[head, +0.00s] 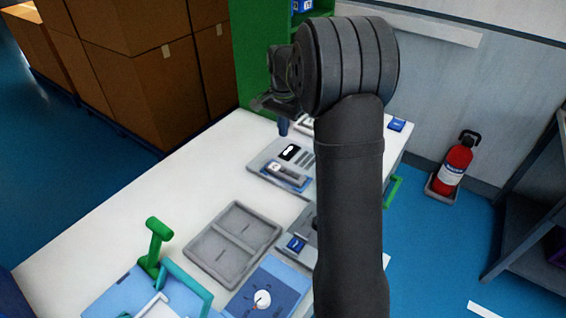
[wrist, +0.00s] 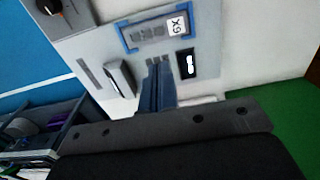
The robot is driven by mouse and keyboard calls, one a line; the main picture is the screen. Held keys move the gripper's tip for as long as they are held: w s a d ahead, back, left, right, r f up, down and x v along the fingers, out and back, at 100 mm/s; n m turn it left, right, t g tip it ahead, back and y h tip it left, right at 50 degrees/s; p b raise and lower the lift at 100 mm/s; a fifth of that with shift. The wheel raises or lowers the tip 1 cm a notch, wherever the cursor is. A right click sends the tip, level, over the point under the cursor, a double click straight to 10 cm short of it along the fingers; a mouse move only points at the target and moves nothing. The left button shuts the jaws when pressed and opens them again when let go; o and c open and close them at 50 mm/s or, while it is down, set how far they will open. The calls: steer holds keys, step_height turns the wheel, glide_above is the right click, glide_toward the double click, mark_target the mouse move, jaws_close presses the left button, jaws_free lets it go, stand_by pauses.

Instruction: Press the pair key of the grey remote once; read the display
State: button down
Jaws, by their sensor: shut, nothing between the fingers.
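The grey remote (head: 290,170) appears to lie in a blue frame on a light grey panel (head: 262,158). In the wrist view it is the grey piece (wrist: 150,35) with small dark keys and a white label; I cannot tell which key is pair. The black display (head: 289,152) shows white marks that I cannot read; it also shows in the wrist view (wrist: 186,64). My gripper (head: 283,127) is shut and empty, above the panel's far side. In the wrist view its blue fingers (wrist: 157,88) point at the panel beside the display, hiding part of it. Contact cannot be told.
A raised grey block (wrist: 120,78) stands on the panel left of my fingers. A grey tray (head: 235,243), a blue box with a white knob (head: 262,299) and a green stand (head: 157,240) are nearer on the white table (head: 130,205). My arm hides the table's right part.

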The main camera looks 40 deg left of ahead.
mark_target(283, 170)
stand_by(0.3)
step_height(283, 170, down, 14)
steer(key=shift+r, duration=0.1)
stand_by(0.4)
steer(key=shift+s+d+f, duration=0.15)
steer(key=shift+f, duration=1)
step_height(283, 170, up, 15)
steer(key=shift+w+a+r, duration=0.15)
steer(key=shift+w+a, duration=0.05)
